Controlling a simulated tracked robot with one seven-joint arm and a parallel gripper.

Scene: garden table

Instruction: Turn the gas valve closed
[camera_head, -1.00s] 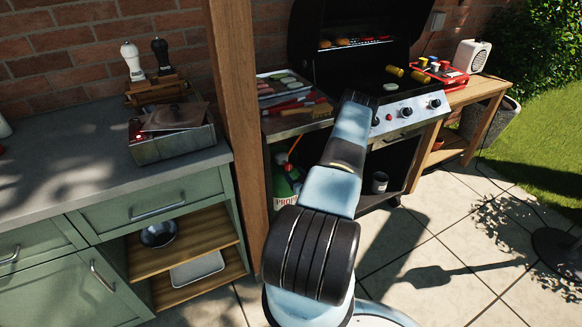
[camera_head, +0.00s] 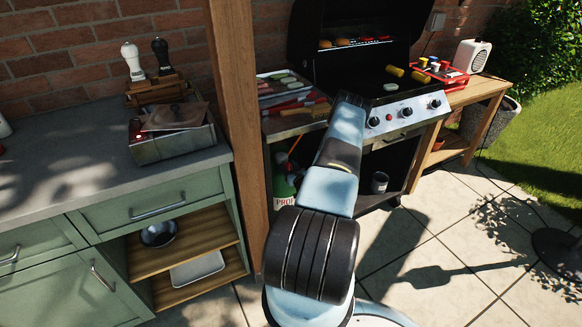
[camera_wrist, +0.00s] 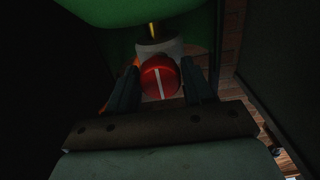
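The gas valve's red knob (camera_wrist: 160,78) with a white stripe shows in the middle of the wrist view. The stripe points along the view, away from my gripper. The knob sits at the top of the green gas bottle (camera_wrist: 95,12). My gripper (camera_wrist: 162,88) is open, with one dark finger on each side of the knob; whether they touch it I cannot tell. In the head view the green gas bottle (camera_head: 284,187) stands under the grill's side shelf, partly behind my arm. The knob and my gripper are hidden there.
A wooden post (camera_head: 236,130) and the green cabinet (camera_head: 55,245) stand close on the left. A mug (camera_head: 379,182) is on the grill's lower shelf. The dark space around the knob is tight.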

